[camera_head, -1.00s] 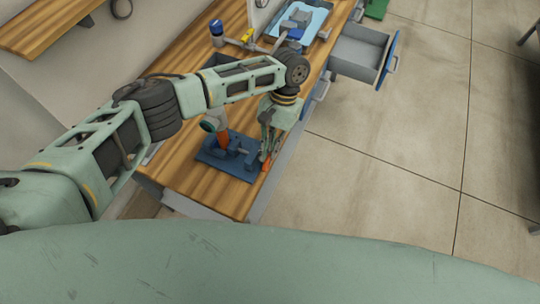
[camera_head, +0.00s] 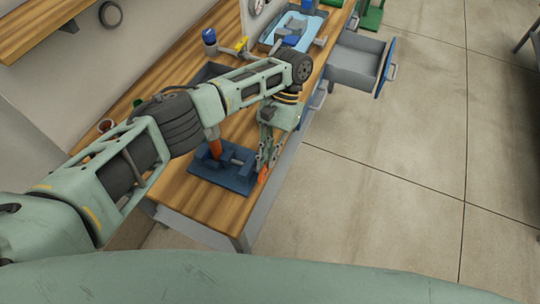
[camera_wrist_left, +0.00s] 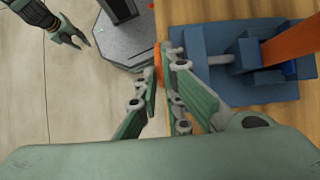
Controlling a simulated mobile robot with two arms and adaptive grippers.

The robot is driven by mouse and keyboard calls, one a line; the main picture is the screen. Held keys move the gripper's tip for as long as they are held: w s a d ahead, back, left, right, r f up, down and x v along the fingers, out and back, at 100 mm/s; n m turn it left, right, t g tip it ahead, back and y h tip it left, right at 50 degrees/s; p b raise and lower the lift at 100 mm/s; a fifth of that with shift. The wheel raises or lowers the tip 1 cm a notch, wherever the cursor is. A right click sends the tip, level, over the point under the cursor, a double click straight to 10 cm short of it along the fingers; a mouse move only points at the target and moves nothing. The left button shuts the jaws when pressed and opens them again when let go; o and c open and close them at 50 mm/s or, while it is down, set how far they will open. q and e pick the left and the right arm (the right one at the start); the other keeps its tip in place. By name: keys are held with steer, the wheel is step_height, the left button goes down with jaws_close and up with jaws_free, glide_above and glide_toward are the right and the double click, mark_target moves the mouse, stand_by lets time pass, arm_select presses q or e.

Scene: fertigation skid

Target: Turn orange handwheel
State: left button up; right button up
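The orange handwheel (camera_head: 264,174) sits edge-on at the right side of a dark blue fixture (camera_head: 238,182) on the bench. In the left wrist view, its orange rim (camera_wrist_left: 158,62) shows between the fingertips of my left gripper (camera_wrist_left: 160,75), and the rest is hidden behind the fingers. In the head view, my left gripper (camera_head: 267,154) points down at the wheel, one finger on each side. The gap is narrow; I cannot tell whether the fingers press on the rim. My right gripper (camera_wrist_left: 71,36) shows open and empty, over the floor in the left wrist view.
An orange lever (camera_head: 215,149) rises from the fixture close beside my left arm. A light blue tray (camera_head: 267,38) and a blue-capped item (camera_head: 209,37) stand farther back on the wooden bench (camera_head: 196,196). An open drawer (camera_head: 352,62) juts out right.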

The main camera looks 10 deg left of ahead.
arm_select(q)
steer(key=shift+o, duration=0.2)
steer(key=v, duration=0.7)
steer(key=shift+w+r, duration=0.1)
steer(key=shift+r, duration=0.1)
